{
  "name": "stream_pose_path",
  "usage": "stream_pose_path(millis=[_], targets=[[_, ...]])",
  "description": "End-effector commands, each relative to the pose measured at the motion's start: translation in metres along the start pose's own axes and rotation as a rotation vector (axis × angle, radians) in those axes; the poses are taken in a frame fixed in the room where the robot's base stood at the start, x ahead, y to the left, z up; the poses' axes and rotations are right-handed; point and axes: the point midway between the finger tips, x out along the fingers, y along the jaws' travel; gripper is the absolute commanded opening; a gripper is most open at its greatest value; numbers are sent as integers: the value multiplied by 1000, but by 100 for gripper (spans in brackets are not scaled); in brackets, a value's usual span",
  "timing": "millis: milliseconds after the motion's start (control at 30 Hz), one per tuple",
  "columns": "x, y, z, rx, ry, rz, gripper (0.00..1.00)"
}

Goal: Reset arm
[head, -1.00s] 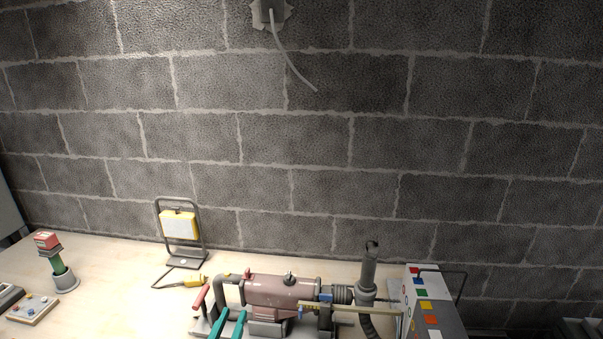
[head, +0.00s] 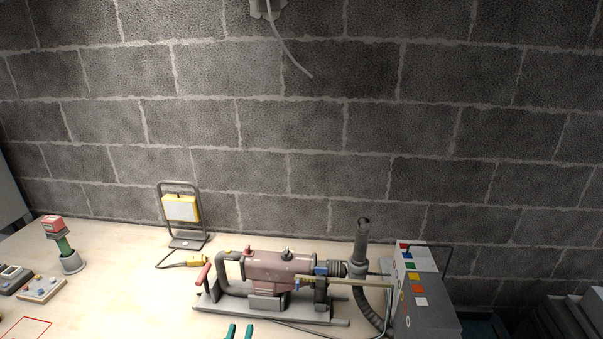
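My gripper (head: 240,332) shows only as two teal fingertips at the bottom edge of the head view. The fingertips stand apart with a gap between them, and nothing shows in the gap. The rest of my arm is out of view. The fingertips appear in front of the workbench (head: 120,290), just below the maroon power tool (head: 278,270) on its grey base in the picture. I cannot tell their height above the bench.
A grey hose (head: 361,246) rises beside the tool. A grey box (head: 425,300) with coloured squares stands right. A yellow work lamp (head: 181,208) stands behind. A red block on a green post (head: 62,240) and a button panel (head: 41,290) are left.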

Motion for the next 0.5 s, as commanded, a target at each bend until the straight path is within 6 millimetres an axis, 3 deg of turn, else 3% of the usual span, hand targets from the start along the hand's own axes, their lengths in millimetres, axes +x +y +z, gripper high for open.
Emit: stream_pose_path(millis=[267,500], targets=[[-44,30,68,-48,-68,-69,25],[-106,59,118,-61,-117,-129,25]])
